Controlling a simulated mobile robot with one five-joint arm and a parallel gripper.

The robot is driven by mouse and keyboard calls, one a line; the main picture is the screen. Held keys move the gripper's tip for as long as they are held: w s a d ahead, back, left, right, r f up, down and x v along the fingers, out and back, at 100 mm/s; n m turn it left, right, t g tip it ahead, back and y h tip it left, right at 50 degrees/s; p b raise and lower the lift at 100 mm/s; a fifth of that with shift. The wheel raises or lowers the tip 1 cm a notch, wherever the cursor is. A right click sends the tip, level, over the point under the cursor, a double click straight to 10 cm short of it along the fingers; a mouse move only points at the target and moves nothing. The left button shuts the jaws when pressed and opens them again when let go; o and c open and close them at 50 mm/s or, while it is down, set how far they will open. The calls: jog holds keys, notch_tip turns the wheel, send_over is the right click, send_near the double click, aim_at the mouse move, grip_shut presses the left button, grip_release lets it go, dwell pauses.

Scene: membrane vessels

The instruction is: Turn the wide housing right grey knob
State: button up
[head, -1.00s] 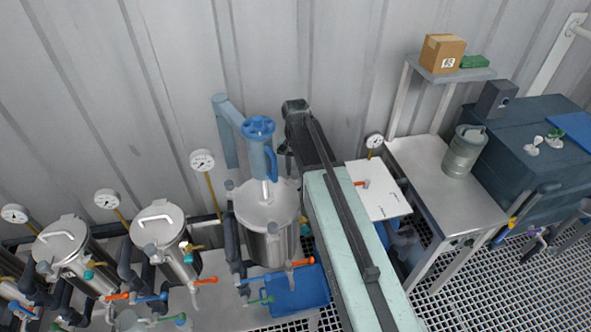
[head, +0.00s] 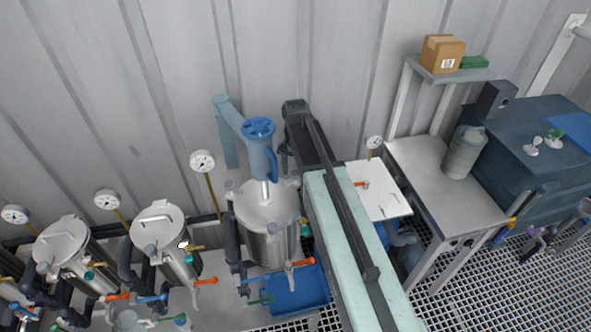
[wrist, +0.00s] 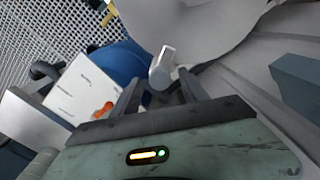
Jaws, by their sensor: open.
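The wide housing (head: 268,222) is the large steel vessel in the middle of the head view, with a blue device above its lid. Its grey lid (wrist: 195,25) fills the top of the wrist view. In the head view my arm hides most of the gripper.
Smaller steel vessels (head: 160,232) with gauges and coloured valves stand to the left. A blue bin (head: 295,290) lies below the housing. A white panel (head: 380,195) with an orange-red handle and a steel table (head: 450,190) stand to the right. The ribbed wall is behind.

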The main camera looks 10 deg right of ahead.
aim_at(296, 173)
notch_tip(296, 173, up, 8)
jog(key=p, duration=0.7)
jog(key=shift+f, duration=0.2)
jog(key=shift+f, duration=0.1)
